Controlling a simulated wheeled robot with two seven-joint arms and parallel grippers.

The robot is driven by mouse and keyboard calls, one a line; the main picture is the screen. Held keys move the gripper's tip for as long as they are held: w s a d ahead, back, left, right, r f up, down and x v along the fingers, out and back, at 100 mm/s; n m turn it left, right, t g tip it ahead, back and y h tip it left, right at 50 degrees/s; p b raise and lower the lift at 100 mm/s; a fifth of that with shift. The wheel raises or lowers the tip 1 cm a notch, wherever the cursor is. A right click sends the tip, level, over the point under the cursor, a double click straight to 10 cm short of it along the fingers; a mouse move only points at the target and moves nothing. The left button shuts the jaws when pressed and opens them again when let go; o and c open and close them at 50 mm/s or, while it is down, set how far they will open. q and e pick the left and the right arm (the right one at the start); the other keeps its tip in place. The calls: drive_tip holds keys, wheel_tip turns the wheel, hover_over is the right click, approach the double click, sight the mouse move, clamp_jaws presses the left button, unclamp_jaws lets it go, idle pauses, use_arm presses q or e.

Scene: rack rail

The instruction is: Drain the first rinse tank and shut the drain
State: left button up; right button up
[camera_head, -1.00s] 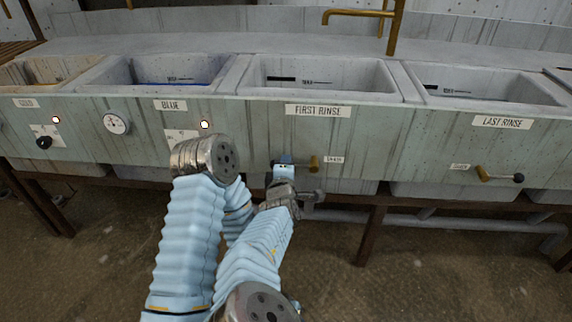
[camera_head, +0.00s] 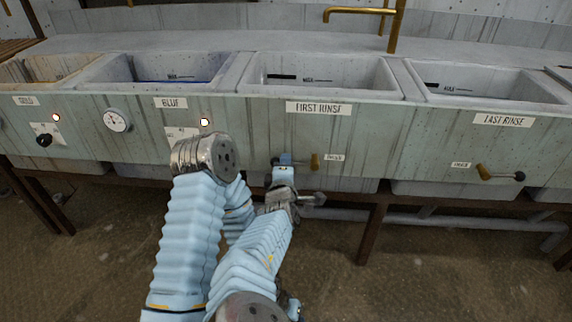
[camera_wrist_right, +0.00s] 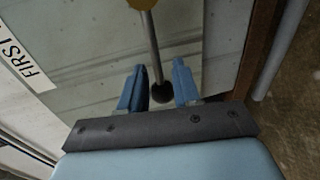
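The first rinse tank (camera_head: 262,95) is a grey basin with a "FIRST RINSE" label (camera_head: 318,108) on its front. Its drain valve has a brass body (camera_head: 315,161) below the label, and its lever runs left, roughly level. In the right wrist view the lever is a grey rod (camera_wrist_right: 153,45) ending in a black knob (camera_wrist_right: 162,94). My right gripper (camera_head: 284,163) is at the lever's knob end. Its two blue fingers (camera_wrist_right: 159,88) stand apart on either side of the knob; I cannot tell whether they touch it. The tank's water level is unclear. My left gripper is out of view.
The last rinse tank (camera_head: 412,88) is at the right, with its own brass drain valve (camera_head: 484,172). The blue tank (camera_head: 225,84) is at the left, with a dial (camera_head: 116,120) nearby. A brass tap (camera_head: 393,28) stands behind. A pipe (camera_head: 450,222) and frame legs (camera_head: 371,232) run below.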

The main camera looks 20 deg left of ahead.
drive_tip(key=v, duration=0.5)
drive_tip(key=shift+s+d, duration=0.1)
drive_tip(key=shift+s, duration=0.2)
